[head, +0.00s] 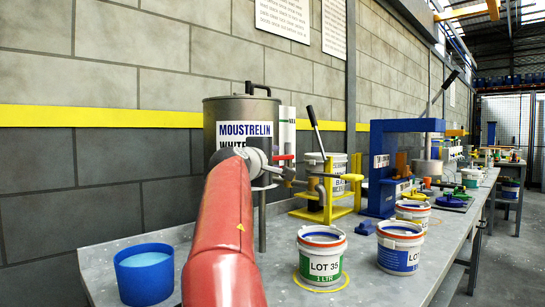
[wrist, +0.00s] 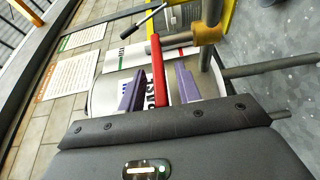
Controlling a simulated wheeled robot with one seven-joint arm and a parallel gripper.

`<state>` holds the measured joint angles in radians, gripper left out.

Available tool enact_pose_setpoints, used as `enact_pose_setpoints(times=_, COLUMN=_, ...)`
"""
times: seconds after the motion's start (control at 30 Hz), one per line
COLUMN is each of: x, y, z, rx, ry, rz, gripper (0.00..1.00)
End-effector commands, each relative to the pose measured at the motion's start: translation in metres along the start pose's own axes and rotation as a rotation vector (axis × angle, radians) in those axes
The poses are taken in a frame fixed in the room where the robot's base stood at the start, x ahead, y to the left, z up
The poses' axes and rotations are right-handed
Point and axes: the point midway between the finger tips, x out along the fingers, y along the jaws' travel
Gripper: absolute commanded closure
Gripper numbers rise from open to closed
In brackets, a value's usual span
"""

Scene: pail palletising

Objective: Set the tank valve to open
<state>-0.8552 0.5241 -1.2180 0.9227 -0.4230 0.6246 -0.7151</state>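The tank (head: 222,112) is a grey drum with a lid and a "MOUSTRELIN WHITE" label, standing by the wall in the head view. Its valve has a red lever handle (head: 284,157) sticking out at the tank's right side. My gripper (wrist: 159,90) is open, with one purple finger on each side of the lever and a visible gap to both. In the head view my red arm hides most of the gripper and part of the tank.
A blue tub (head: 144,274) with pale liquid stands front left on the bench (head: 350,287). A LOT 35 pail (head: 321,256) stands inside a yellow ring. More pails (head: 400,247), a yellow stand (head: 340,210) and a blue press (head: 378,165) are to the right.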

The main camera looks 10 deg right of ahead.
Motion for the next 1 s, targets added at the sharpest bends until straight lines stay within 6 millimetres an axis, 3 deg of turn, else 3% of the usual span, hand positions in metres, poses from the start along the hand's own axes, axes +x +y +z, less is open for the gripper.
enact_pose_setpoints(times=0.13, x=0.0, y=0.0, z=0.0, rx=0.0, ry=0.0, rz=0.0, gripper=0.69)
enact_pose_setpoints(times=0.37, x=0.0, y=0.0, z=0.0, rx=0.0, ry=0.0, rz=0.0, gripper=0.99)
enact_pose_setpoints(times=0.77, x=0.0, y=-0.001, z=0.002, rx=0.001, ry=0.009, rz=-0.001, gripper=1.0)
enact_pose_setpoints(times=1.0, x=0.003, y=-0.002, z=0.015, rx=0.004, ry=0.087, rz=-0.002, gripper=1.0)
